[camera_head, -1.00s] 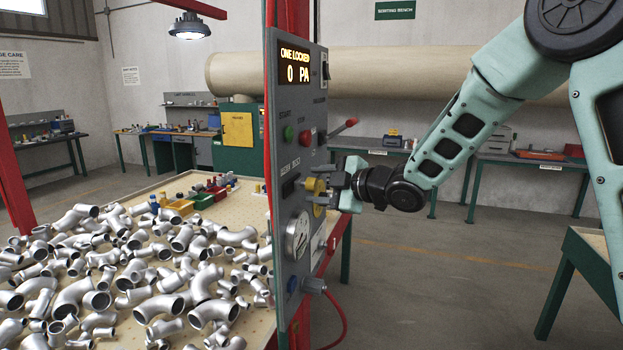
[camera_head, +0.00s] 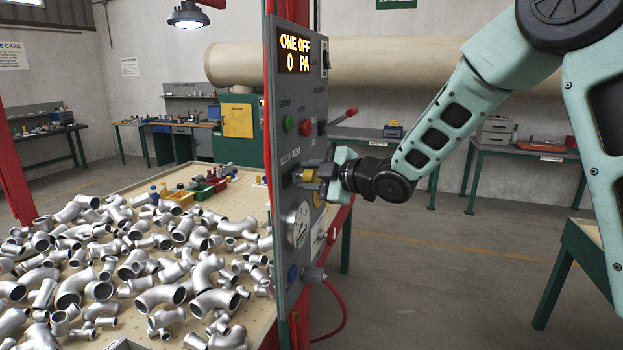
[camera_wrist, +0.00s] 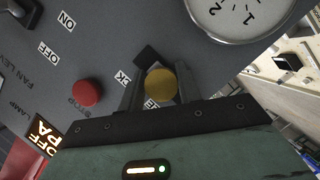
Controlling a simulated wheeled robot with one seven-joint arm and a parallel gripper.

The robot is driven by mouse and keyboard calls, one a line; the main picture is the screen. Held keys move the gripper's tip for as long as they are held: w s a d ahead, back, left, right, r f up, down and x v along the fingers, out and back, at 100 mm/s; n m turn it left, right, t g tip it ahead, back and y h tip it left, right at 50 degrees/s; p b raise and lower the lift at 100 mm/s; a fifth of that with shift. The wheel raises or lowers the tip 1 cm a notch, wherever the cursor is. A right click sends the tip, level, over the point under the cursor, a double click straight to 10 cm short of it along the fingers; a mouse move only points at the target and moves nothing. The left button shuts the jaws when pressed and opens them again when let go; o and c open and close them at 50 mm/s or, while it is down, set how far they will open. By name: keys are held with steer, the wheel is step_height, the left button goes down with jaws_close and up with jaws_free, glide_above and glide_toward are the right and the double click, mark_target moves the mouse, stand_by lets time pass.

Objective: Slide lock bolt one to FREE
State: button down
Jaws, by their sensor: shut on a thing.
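The grey control panel (camera_head: 283,210) faces right in the head view. Its display (camera_head: 294,52) reads ONE OFF, 0 PA. My gripper (camera_head: 318,174) is at the panel's face, left of the arm. In the wrist view my gripper (camera_wrist: 160,90) has its two fingers around a round yellow knob (camera_wrist: 160,84), which I take as lock bolt one, and is shut on it. A black block (camera_wrist: 147,55) sits beside the knob. A label ending in CK is partly hidden by a finger. Another yellow part (camera_head: 319,197) shows just below my gripper in the head view.
A red hose (camera_head: 345,310) hangs below. A table (camera_head: 125,345) of silver pipe fittings stands left of the panel. Open floor lies right.

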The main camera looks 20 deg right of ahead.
steer(key=shift+s+a+f+b, duration=0.25)
steer(key=shift+s+a+b, duration=0.3)
steer(key=shift+s+a, duration=0.4)
steer(key=shift+s+d, duration=0.1)
steer(key=shift+d, duration=0.05)
steer(key=c, duration=1.1)
jaws_free()
steer(key=shift+s, duration=0.1)
steer(key=shift+o, duration=0.2)
steer(key=shift+r, duration=0.1)
steer(key=shift+s+d, duration=0.2)
steer(key=shift+d, duration=0.05)
steer(key=b+v, duration=0.3)
steer(key=v, duration=1.3)
steer(key=shift+s+r, duration=0.2)
steer(key=shift+s, duration=0.1)
